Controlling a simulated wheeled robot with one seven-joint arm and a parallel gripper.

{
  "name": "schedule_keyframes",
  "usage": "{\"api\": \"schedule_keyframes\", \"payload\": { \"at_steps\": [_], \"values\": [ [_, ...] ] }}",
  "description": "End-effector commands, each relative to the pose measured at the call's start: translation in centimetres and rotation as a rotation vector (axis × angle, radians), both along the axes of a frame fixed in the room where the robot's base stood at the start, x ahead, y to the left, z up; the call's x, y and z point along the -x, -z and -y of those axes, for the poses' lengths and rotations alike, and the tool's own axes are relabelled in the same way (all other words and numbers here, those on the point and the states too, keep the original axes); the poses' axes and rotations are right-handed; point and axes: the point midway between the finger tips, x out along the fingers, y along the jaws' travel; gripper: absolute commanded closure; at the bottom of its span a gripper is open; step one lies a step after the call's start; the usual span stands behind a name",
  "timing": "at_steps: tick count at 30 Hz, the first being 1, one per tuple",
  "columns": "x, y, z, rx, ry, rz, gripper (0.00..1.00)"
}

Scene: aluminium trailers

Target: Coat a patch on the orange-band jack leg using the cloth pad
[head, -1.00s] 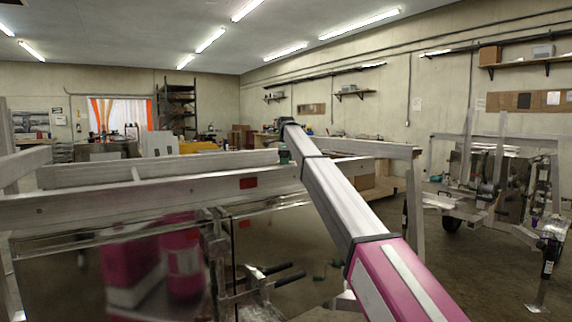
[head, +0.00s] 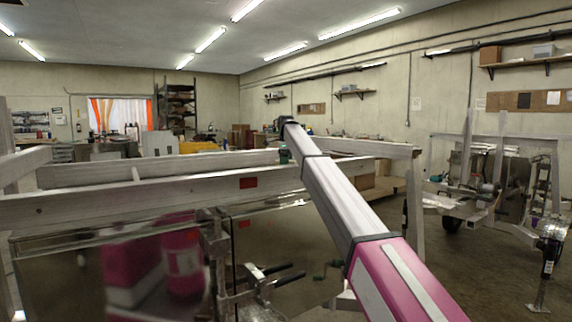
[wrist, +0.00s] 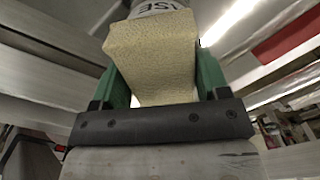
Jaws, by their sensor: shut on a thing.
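My gripper (wrist: 164,88) has green fingers and is shut on a pale yellow, rough-textured cloth pad (wrist: 152,55), which shows in the wrist view. Just beyond the pad's far edge is a grey rounded surface with the dark letters "ISE" (wrist: 160,8), probably part of a jack leg. I cannot tell whether the pad touches it. No orange band can be made out, and the pad hides part of what lies behind it. In the head view my arm reaches forward over the trailer frame, and the pad cannot be made out there.
Aluminium trailer rails (head: 110,202) cross the left and middle, with a shiny panel (head: 70,275) below. Another trailer (head: 490,190) stands at the right, with a dark jack (head: 549,262) near the right edge. Open floor (head: 465,275) lies between the trailers.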

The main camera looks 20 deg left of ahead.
Motion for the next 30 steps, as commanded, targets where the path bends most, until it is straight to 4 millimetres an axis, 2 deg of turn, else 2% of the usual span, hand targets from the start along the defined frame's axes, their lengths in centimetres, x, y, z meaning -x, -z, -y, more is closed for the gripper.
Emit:
{"api": "schedule_keyframes", "payload": {
  "at_steps": [24, 30],
  "values": [
    [-0.1, -5.9, 0.0, -0.001, 0.000, 0.001, 0.50],
    [0.0, -6.5, 0.0, 0.000, 0.000, 0.000, 0.50]
  ]
}}
